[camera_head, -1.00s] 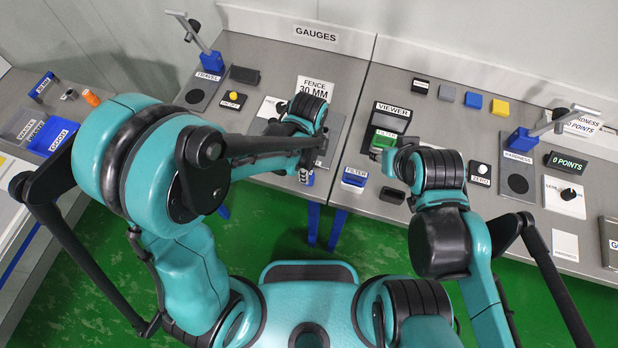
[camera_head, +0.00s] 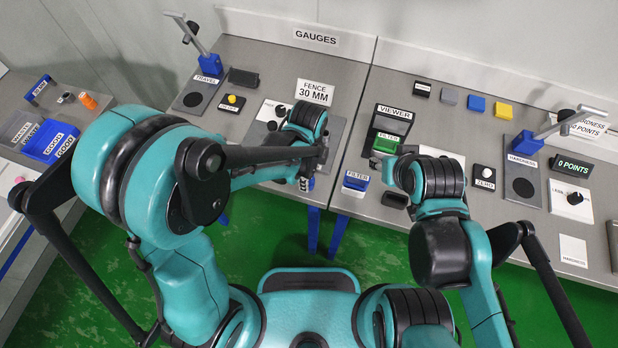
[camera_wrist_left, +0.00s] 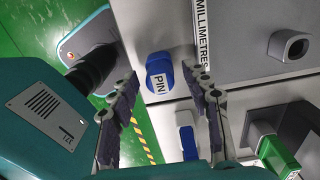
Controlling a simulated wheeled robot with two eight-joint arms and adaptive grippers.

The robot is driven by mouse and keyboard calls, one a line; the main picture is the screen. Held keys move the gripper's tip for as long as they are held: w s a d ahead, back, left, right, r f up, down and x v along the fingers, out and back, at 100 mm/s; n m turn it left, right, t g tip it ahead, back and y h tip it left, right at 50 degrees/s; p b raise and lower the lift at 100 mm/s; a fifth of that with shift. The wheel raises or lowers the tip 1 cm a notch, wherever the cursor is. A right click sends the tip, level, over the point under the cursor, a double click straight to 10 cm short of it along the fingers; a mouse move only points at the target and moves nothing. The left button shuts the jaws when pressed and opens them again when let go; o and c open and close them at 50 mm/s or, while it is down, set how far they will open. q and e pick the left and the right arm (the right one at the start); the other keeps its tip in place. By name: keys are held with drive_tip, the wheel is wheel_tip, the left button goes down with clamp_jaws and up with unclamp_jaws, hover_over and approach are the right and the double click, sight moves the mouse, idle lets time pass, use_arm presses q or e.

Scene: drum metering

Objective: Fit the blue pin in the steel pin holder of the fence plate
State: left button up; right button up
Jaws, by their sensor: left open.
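The blue pin, with a white PIN label, stands near the table's front edge in the left wrist view (camera_wrist_left: 158,75). In the head view only a sliver of blue shows below my left gripper (camera_head: 312,165). My left gripper (camera_wrist_left: 160,78) is open; its two dark fingers frame the pin in the wrist view, and I cannot tell whether they touch it. The steel pin holder, a grey block with a dark opening (camera_wrist_left: 290,45), sits on the grey fence plate (camera_wrist_left: 235,45). My right gripper (camera_head: 404,168) is mostly hidden by its own arm, near the green filter.
The blue FILTER block (camera_head: 355,184) stands right of the left gripper. Beyond it is the dark viewer (camera_head: 390,122) with a green filter (camera_head: 386,143). The FENCE 30 MM sign (camera_head: 314,92) stands behind the plate. My left arm covers much of the left table.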

idle(0.6)
use_arm(q)
clamp_jaws()
drive_tip(key=shift+r, duration=0.15)
drive_tip(key=shift+r+p, duration=2.2)
drive_tip(key=shift+r, duration=0.65)
wheel_tip(320, 180, up, 4)
drive_tip(key=p, duration=0.3)
